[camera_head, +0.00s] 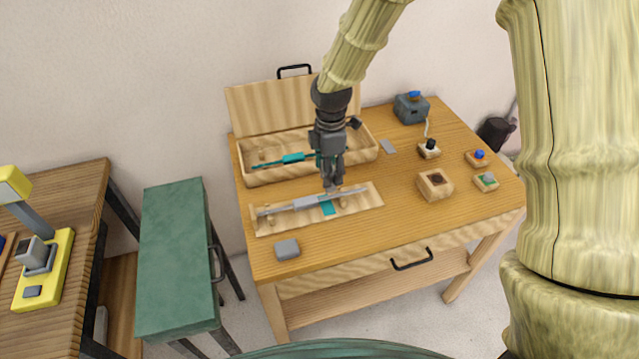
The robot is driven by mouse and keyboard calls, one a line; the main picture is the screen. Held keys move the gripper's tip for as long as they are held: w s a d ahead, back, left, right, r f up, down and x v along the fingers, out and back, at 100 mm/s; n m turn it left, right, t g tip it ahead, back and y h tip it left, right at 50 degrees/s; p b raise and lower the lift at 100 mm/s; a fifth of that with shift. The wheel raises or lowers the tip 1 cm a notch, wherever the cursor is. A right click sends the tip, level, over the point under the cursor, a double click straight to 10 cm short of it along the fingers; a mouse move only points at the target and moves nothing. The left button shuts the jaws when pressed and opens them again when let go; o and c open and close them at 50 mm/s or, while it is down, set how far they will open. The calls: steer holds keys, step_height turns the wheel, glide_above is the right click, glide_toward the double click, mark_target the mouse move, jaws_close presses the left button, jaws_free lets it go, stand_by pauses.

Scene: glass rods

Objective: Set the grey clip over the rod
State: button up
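A thin pale grey rod (278,210) lies across a light wooden board (362,205) on the table. A grey piece (305,203), possibly the grey clip, is at the rod's middle, beside a teal piece (327,207) that hangs toward the front. My gripper (332,190) points down at the rod, just right of the grey piece and above the teal piece. Its fingertips are too small to tell whether they hold anything or touch the rod. Two other small grey pieces lie on the table: a flat one (388,146) at the back and a block (287,249) at the front left.
An open wooden case (250,176) behind the board holds teal-and-dark rods (293,158); its lid stands up. Small wooden blocks (434,184) and a blue-grey box (411,108) stand on the right. The front middle of the table is clear. A green bench (172,255) stands left.

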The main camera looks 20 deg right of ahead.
steer(key=shift+w+r, duration=0.2)
steer(key=shift+w, duration=0.1)
steer(key=shift+f+n, duration=0.1)
steer(key=shift+n, duration=0.2)
steer(key=f+p, duration=0.1)
steer(key=f, duration=0.1)
steer(key=f+p, duration=0.1)
steer(key=f, duration=0.1)
steer(key=shift+w+a+f, duration=0.15)
steer(key=shift+w, duration=0.05)
steer(key=shift+s+f, duration=0.15)
steer(key=shift+f, duration=0.75)
steer(key=shift+f+p, duration=0.8)
steer(key=shift+f, duration=0.9)
steer(key=shift+f, duration=0.1)
steer(key=o, duration=1.1)
